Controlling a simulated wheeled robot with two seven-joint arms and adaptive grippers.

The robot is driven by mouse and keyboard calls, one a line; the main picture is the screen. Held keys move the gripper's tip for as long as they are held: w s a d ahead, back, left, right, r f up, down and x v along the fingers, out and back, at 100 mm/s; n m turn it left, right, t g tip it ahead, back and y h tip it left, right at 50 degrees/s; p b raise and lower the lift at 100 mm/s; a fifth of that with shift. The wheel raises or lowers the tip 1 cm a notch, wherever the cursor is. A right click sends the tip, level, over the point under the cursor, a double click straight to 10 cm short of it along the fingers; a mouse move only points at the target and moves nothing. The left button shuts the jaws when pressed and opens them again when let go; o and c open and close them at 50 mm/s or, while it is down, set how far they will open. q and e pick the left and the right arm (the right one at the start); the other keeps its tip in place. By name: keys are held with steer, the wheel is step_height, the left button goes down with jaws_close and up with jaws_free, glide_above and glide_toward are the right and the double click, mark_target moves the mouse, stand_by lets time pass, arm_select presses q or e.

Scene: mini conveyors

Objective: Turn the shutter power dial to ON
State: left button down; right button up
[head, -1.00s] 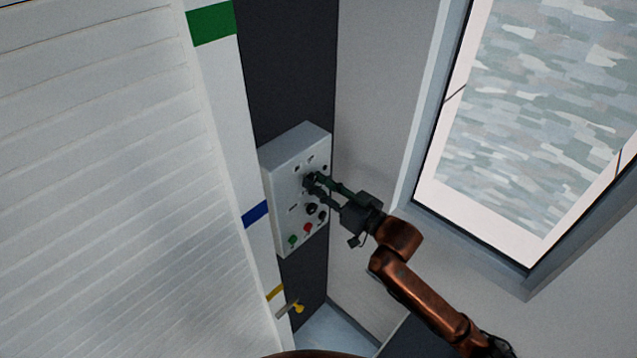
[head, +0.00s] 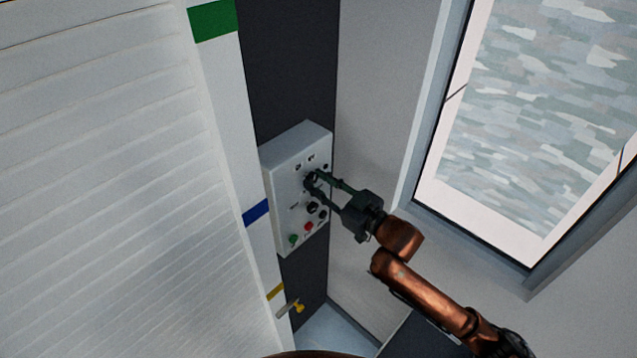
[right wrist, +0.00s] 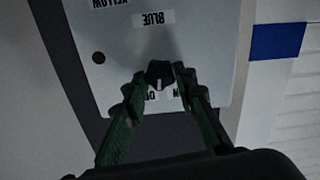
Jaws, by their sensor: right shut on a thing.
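A grey control box (head: 285,163) is mounted on the dark wall strip, left of the window. My right gripper (head: 315,181) reaches it from the lower right, at the upper part of its face. In the right wrist view, the gripper (right wrist: 160,80) is shut on a black dial (right wrist: 160,72), one finger on each side. A pale mark shows on the dial's lower side. Beside the dial are upside-down labels, partly hidden by the fingers; I cannot read the setting surely. My left gripper is not in view.
Lower on the box are another black knob (head: 312,207), a red button (head: 308,227) and a green button (head: 293,239). A white slatted shutter (head: 110,180) fills the left. A yellow-tipped handle (head: 298,308) sticks out below the box.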

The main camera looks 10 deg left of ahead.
steer(key=n, duration=0.4)
steer(key=shift+r+n, duration=0.1)
steer(key=shift+n, duration=0.2)
steer(key=shift+n+b, duration=0.45)
steer(key=shift+n, duration=1.15)
steer(key=shift+s, duration=0.1)
steer(key=o, duration=1.1)
steer(key=shift+o, duration=0.3)
steer(key=shift+d, duration=0.1)
steer(key=v, duration=1.1)
steer(key=shift+s+d, duration=0.25)
steer(key=shift+d, duration=0.05)
